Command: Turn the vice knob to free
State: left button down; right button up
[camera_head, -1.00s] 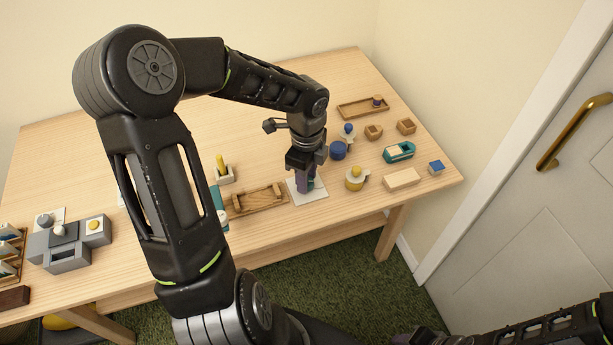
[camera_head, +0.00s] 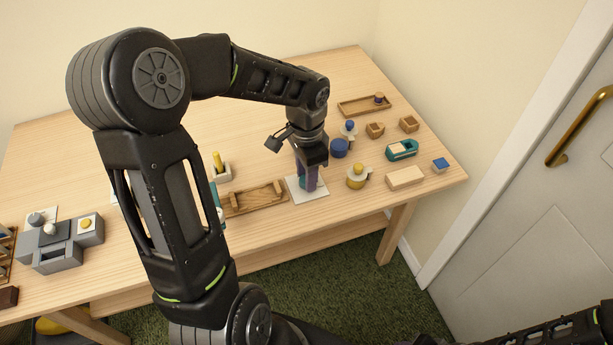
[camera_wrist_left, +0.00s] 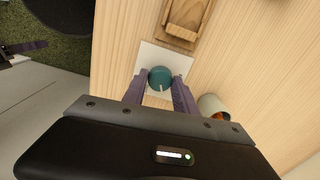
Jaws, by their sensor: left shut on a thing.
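A teal round knob (camera_wrist_left: 160,77) with a small white mark on its edge stands on a white square plate (camera_wrist_left: 174,58), beside a wooden piece. The plate also shows in the head view (camera_head: 318,191), where the knob is mostly hidden by my fingers. My left gripper (camera_head: 307,184) points down over the plate, its purple fingers on either side of the knob, shut on it. In the left wrist view the fingers (camera_wrist_left: 160,84) flank the knob. A dark part of my right arm shows at the lower right of the head view; its jaws cannot be made out.
A wooden tray-like piece (camera_head: 256,201) lies just left of the plate. A yellow-knobbed cup (camera_head: 356,179), a blue cylinder (camera_head: 339,148) and a teal box (camera_head: 401,150) stand to the right. A grey block assembly (camera_head: 57,255) is at far left.

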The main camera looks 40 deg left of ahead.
pick_arm(q)
jog(key=n+b, duration=0.1)
jog(key=n, duration=0.5)
jog(key=shift+n+b, duration=0.3)
jog(key=shift+b, duration=0.05)
jog(key=n+b, duration=0.1)
jog(key=n, duration=0.4)
jog(key=shift+n, duration=0.4)
jog(key=c, duration=1)
grip_release()
jog(key=shift+o, duration=0.2)
jog(key=shift+r, duration=0.1)
notch_tip(320, 180, up, 8)
jog(key=shift+f+p, duration=0.2)
jog(key=shift+p, duration=0.2)
